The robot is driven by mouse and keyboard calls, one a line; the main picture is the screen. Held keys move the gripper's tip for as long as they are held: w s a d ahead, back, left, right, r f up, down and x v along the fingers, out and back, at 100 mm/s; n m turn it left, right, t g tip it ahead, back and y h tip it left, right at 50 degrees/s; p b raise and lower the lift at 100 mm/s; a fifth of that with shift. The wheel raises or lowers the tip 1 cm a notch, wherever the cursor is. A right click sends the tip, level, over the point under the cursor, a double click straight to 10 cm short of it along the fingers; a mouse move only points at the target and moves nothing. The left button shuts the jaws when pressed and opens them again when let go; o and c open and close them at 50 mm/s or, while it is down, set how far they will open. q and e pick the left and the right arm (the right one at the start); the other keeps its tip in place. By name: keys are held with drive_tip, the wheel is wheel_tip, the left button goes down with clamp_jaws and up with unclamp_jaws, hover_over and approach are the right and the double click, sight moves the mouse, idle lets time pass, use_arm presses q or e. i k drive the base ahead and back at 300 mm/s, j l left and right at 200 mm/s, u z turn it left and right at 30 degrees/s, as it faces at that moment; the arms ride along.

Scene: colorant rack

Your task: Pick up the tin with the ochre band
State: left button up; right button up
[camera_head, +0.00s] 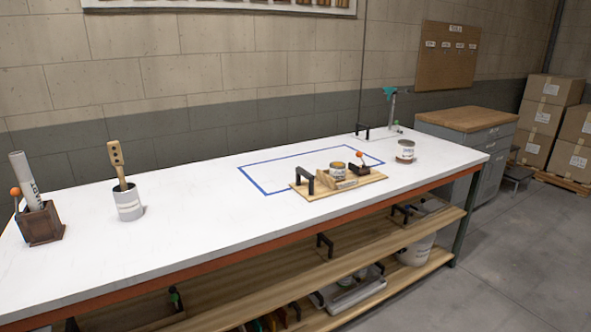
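Two small tins show on the white workbench (190,215). One tin (337,171) has a yellowish-ochre tone at its top and a pale label, and sits on a wooden board with black handles (310,193). The other tin (405,152) stands directly on the bench to the right, with a pale label and a brownish-red tone near its rim and base. Both are too small to read, so I cannot be sure which band is ochre; the one on the board looks closer. Neither of my grippers is in view.
A blue tape outline (245,181) runs partly behind the board. An orange-knobbed item (359,168) is beside the board tin. A grey can with a brush (129,203) and a brown holder (41,223) stand left. The bench between them and the board is clear.

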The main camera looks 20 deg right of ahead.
sight(337, 170)
drive_tip(key=i+l+u, duration=0.15)
drive_tip(key=l, duration=0.25)
drive_tip(key=i+l+u, duration=0.2)
drive_tip(key=l, duration=0.25)
drive_tip(key=i+l+u, duration=0.15)
drive_tip(key=l, duration=0.25)
drive_tip(key=l+u, duration=0.15)
drive_tip(key=l, duration=0.3)
drive_tip(key=i+l+u, duration=0.2)
drive_tip(key=l, duration=0.3)
drive_tip(key=k, duration=0.1)
